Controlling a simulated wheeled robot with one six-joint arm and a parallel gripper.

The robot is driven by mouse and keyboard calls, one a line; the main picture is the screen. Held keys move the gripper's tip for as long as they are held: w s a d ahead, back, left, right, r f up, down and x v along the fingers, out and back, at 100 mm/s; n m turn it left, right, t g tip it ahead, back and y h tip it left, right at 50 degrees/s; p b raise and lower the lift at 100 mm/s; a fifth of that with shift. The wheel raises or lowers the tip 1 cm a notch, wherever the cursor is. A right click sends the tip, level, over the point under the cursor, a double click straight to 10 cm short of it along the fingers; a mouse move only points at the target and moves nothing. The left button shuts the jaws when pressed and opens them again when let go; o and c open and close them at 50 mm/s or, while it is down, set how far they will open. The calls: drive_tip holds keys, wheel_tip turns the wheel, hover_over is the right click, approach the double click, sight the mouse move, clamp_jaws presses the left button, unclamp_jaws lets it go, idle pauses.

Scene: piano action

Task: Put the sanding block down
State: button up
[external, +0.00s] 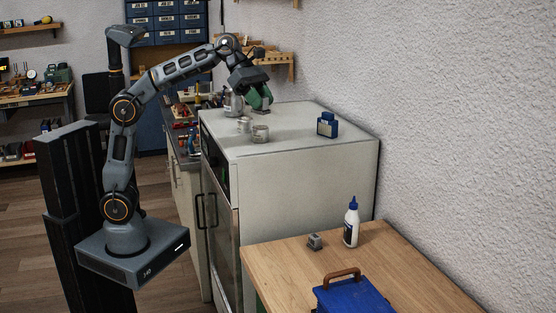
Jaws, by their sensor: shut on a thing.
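My gripper (257,92) is at the end of the raised arm, over the back left part of the pale cabinet top (300,140). It is shut on what I take to be the sanding block, seen as a green shape (264,97) below the dark wrist. The fingers and the block are small and overlap, so their outlines are hard to separate. The held thing is close above the cabinet top; I cannot tell whether it touches.
The front of the top is clear. The wooden table (280,272) holds a white glue bottle (351,222), a grey block (314,241) and a blue toolbox (350,298).

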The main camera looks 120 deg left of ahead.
drive_tip(key=s+a+n+g+y+p, duration=0.1)
drive_tip(key=s+a+n+y+p, duration=0.4)
drive_tip(key=s+a, duration=0.65)
drive_tip(key=s+a+n+g+y+p, duration=0.1)
drive_tip(key=s+a+n+y, duration=0.3)
drive_tip(key=s+a+n, duration=0.7)
drive_tip(key=w+a+f+m+p, duration=0.1)
drive_tip(key=w+a+f, duration=0.2)
drive_tip(key=a+f, duration=0.1)
drive_tip(key=w+a+f+m+p, duration=0.1)
drive_tip(key=w+a+f, duration=0.2)
drive_tip(key=a+f, duration=0.2)
drive_tip(key=w+a+f+m+p, duration=0.2)
drive_tip(key=w+a+f, duration=0.1)
drive_tip(key=a+f, duration=0.1)
drive_tip(key=shift+w+a+f, duration=0.3)
drive_tip(key=shift+a+f, duration=0.1)
drive_tip(key=shift+f, duration=0.15)
drive_tip(key=shift+w+a+f, duration=0.1)
drive_tip(key=shift+a+f, duration=0.05)
drive_tip(key=shift+f, duration=0.15)
wheel_tip(320, 180, down, 2)
drive_tip(key=shift+w+a+f+p, duration=0.1)
drive_tip(key=shift+a+p, duration=0.05)
drive_tip(key=shift+p, duration=0.2)
drive_tip(key=shift+f, duration=0.6)
